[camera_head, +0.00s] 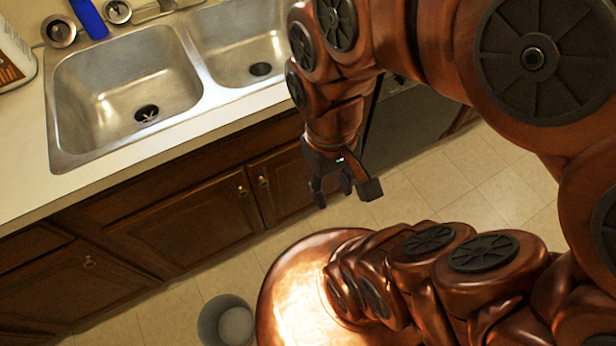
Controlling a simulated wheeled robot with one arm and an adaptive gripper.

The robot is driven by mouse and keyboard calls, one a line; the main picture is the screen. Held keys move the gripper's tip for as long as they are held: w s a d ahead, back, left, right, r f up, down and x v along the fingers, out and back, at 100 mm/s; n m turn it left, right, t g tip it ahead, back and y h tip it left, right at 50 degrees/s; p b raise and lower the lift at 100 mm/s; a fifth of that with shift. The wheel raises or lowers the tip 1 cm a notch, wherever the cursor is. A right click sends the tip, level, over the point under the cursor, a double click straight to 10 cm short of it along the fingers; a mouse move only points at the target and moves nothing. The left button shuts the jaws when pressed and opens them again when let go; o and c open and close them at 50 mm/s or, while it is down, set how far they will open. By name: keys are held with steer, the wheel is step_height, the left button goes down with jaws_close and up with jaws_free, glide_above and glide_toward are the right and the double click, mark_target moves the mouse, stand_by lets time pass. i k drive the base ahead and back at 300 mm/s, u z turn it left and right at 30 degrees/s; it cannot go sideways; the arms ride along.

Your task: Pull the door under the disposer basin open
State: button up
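The double sink has a left basin (120,75) whose drain (146,114) shows a star-like pattern, apparently the disposer. The right basin (240,40) has a plain dark drain (260,69). Under the left basin is a dark wood door (185,215) with a small brass knob (241,189) near its upper right corner. It looks closed. The neighbouring right door (285,185) also looks closed, with its knob (263,181) at upper left. My gripper (344,197) points down to the right of both knobs, with its fingers apart and empty. It appears clear of the doors.
A grey bin (225,320) with a white round thing inside stands on the tiled floor (165,322) below the left door. Another cabinet front (70,290) is at lower left. A white bottle (14,55) and a blue object (88,18) are on the counter. A dark appliance (410,122) stands right.

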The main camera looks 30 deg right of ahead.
mark_target(279, 177)
steer(key=z, duration=0.55)
steer(key=k, duration=0.5)
steer(key=u, duration=1.8)
